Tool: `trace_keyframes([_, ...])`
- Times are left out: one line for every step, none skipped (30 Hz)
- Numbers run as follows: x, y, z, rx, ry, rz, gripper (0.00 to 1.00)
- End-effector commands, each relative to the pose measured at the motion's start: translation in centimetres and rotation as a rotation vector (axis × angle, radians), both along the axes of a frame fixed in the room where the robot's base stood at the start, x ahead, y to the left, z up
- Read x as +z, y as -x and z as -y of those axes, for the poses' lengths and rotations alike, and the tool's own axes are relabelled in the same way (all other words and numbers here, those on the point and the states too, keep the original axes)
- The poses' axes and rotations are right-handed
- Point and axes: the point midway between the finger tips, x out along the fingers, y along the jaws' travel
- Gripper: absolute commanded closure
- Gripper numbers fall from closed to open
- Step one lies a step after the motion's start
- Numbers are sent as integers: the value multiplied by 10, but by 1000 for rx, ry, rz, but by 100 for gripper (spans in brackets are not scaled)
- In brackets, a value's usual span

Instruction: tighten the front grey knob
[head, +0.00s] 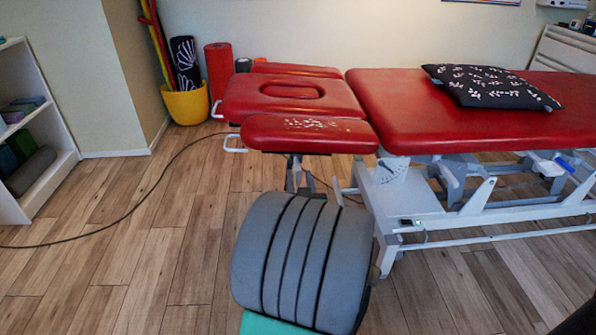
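The red treatment table (440,110) stands across the middle and right, with a padded head section (290,97) at its left end. This section has an oval face opening and separate arm pads, and the front arm pad (310,133) has a worn, pale patch. Pale loop handles (234,146) stick out at its left. A scale plate (388,171) sits on the pale frame below the joint between the sections. I cannot make out a grey knob; the area under the head section is dark and partly hidden. My gripper is not in view.
A large grey ribbed cushion (302,262) on a teal base (262,324) stands before the head section, blocking the floor there. A dark cable (130,210) crosses the left floor.

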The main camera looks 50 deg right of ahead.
Motion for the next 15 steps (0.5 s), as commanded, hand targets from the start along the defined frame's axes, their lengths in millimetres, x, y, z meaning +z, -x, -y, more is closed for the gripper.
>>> trace_keyframes([1, -7, 6, 3, -1, -1, 66])
trace_keyframes([1, -11, 10, 4, 0, 0, 66])
trace_keyframes([0, -15, 15, 4, -1, -1, 66])
trace_keyframes([0, -18, 19, 4, -1, -2, 66])
trace_keyframes([0, -21, 22, 4, -1, -1, 66])
trace_keyframes([0, -24, 26, 2, 0, -1, 66])
trace_keyframes([0, -26, 28, 2, 0, -1, 66])
trace_keyframes([0, -28, 30, 3, 0, 0, 66])
trace_keyframes([0, -29, 31, 2, 1, -1, 66])
trace_keyframes([0, -29, 32, 1, 1, -1, 66])
trace_keyframes([0, -30, 33, 1, 1, -1, 66])
trace_keyframes([0, -30, 33, 1, 1, -1, 66])
trace_keyframes([0, -30, 33, 1, 1, 0, 66])
trace_keyframes([0, -30, 33, 1, 1, 0, 66])
trace_keyframes([0, -30, 33, 1, 1, 0, 66])
